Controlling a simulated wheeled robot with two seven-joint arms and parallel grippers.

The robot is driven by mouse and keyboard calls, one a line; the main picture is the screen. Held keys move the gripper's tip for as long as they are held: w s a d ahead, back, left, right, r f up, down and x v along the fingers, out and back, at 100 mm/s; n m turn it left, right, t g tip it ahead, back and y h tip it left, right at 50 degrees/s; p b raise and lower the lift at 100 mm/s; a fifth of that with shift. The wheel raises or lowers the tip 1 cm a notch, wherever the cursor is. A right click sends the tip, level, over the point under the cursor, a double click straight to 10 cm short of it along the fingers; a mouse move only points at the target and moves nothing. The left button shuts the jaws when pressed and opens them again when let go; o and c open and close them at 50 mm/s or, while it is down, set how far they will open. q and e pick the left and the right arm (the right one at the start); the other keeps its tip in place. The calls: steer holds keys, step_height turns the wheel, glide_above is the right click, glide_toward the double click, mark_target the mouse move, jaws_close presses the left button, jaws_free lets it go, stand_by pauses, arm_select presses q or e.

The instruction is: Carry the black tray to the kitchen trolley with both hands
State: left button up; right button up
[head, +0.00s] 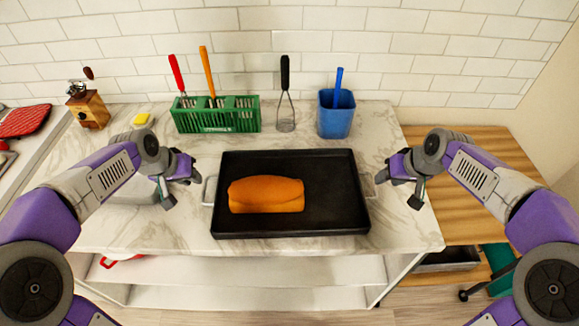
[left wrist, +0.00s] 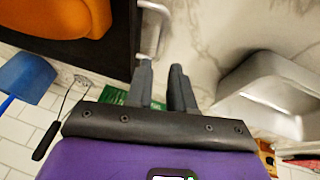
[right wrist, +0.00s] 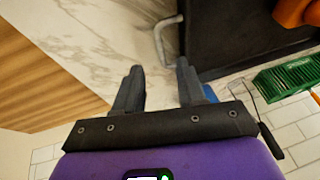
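The black tray (head: 335,215) lies flat on the marble-topped counter (head: 150,235) with an orange loaf (head: 266,195) on it. It has a metal handle at each short side, left (head: 208,190) and right (head: 367,184). My left gripper (head: 176,184) is open and empty, left of the left handle (left wrist: 155,28) and apart from it. My right gripper (head: 403,185) is open and empty, right of the right handle (right wrist: 160,45), with a small gap. A wooden-topped unit (head: 480,145) stands at the right; it may be the kitchen trolley.
A grey metal object (left wrist: 275,90) is beside my left gripper. The wooden top looks clear.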

arm_select(q)
steer(key=shift+s+r, duration=0.2)
arm_select(e)
steer(key=shift+s+r, duration=0.15)
steer(key=shift+s, duration=0.1)
arm_select(q)
steer(key=shift+f, duration=0.1)
steer(key=x, duration=0.7)
steer(key=shift+w+f, duration=0.15)
steer(key=shift+f, duration=0.05)
arm_select(e)
steer(key=x, duration=0.7)
steer(key=shift+f, duration=0.3)
